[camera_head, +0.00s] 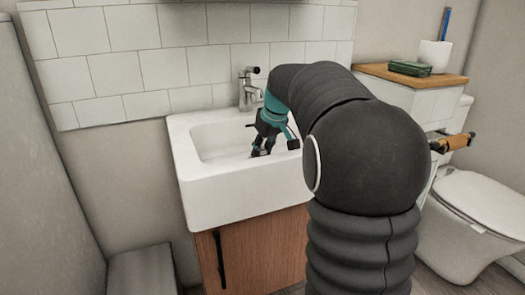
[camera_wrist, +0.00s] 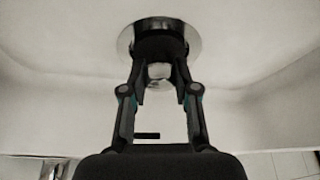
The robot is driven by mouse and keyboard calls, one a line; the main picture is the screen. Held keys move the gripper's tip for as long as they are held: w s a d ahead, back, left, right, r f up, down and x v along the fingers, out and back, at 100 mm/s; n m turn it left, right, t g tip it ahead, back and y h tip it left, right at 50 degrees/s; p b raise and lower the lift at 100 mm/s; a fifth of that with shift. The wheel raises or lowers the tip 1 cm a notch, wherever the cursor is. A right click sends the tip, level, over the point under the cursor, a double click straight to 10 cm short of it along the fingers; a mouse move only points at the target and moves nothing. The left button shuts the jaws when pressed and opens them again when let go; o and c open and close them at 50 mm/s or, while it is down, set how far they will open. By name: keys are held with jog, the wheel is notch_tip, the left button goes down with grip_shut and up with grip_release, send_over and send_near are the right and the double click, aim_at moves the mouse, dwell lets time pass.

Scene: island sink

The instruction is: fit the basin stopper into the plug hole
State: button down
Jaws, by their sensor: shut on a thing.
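In the wrist view, the plug hole (camera_wrist: 125,40) shows as a shiny metal ring in the pale floor of the basin. My gripper (camera_wrist: 160,72) points at it, with its two fingers closed on a dark round piece, the basin stopper (camera_wrist: 160,47). The stopper lies across the ring in this view and covers most of the opening. I cannot tell whether it is above the hole or seated in it. In the head view, my gripper (camera_head: 261,150) reaches down into the white basin (camera_head: 240,197). The stopper and plug hole are not visible there.
A chrome tap (camera_head: 248,88) stands at the back of the basin, close behind my gripper. The basin walls rise around the gripper. A toilet (camera_head: 480,215) and a wooden shelf with a green box (camera_head: 410,68) and a paper roll (camera_head: 434,54) are at the right.

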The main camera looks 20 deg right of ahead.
jog(key=shift+f, duration=0.2)
jog(key=c, duration=0.9)
grip_release()
jog(key=p+v, duration=0.1)
jog(key=v, duration=1.1)
jog(key=shift+r, duration=0.15)
jog(key=shift+s, duration=0.1)
